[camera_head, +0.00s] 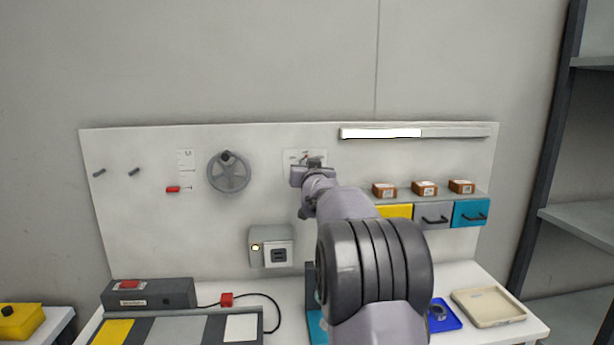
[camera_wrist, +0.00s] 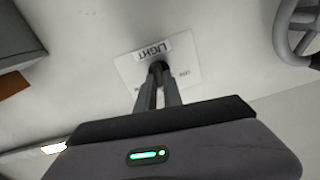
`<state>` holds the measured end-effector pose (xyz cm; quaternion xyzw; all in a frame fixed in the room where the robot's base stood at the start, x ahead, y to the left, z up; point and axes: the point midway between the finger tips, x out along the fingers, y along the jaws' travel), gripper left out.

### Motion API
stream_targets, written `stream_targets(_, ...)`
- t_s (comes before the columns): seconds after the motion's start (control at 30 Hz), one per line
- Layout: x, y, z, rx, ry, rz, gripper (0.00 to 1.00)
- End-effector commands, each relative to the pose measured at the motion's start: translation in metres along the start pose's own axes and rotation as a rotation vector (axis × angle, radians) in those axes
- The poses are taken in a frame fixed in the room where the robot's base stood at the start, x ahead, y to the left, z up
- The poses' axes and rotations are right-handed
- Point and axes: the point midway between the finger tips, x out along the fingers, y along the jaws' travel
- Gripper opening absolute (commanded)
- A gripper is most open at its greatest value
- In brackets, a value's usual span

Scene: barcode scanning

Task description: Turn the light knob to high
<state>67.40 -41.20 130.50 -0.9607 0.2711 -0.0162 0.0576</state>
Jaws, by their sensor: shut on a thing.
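The light plate (camera_head: 290,156) is a white card on the upright panel, mostly behind my gripper (camera_head: 314,163) in the head view. In the wrist view the plate (camera_wrist: 189,72) shows a LIGHT label (camera_wrist: 153,50), upside down. The dark light knob (camera_wrist: 160,67) sits between my two fingertips (camera_wrist: 158,76), which are shut on it. The fingers hide most of the knob, so its exact setting cannot be read. The lamp bar (camera_head: 380,133) at the panel's top is bright along its left part, while its right part (camera_head: 455,131) is dull.
A grey handwheel (camera_head: 228,172) is left of my gripper. A shelf with several brown boxes (camera_head: 424,188) and drawers (camera_head: 432,216) is to the right. A grey box (camera_head: 271,245) is below. The blank panel above the plate is clear.

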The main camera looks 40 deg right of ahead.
Motion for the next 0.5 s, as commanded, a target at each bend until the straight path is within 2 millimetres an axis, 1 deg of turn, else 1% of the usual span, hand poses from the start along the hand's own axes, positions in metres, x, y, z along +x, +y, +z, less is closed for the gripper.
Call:
stream_targets(0.03, 0.0000, 0.0007, 0.0030, 0.041, 0.000, 0.000, 0.00)
stream_targets(0.5, 0.0000, 0.0023, 0.0015, 0.485, -0.001, 0.000, 0.00)
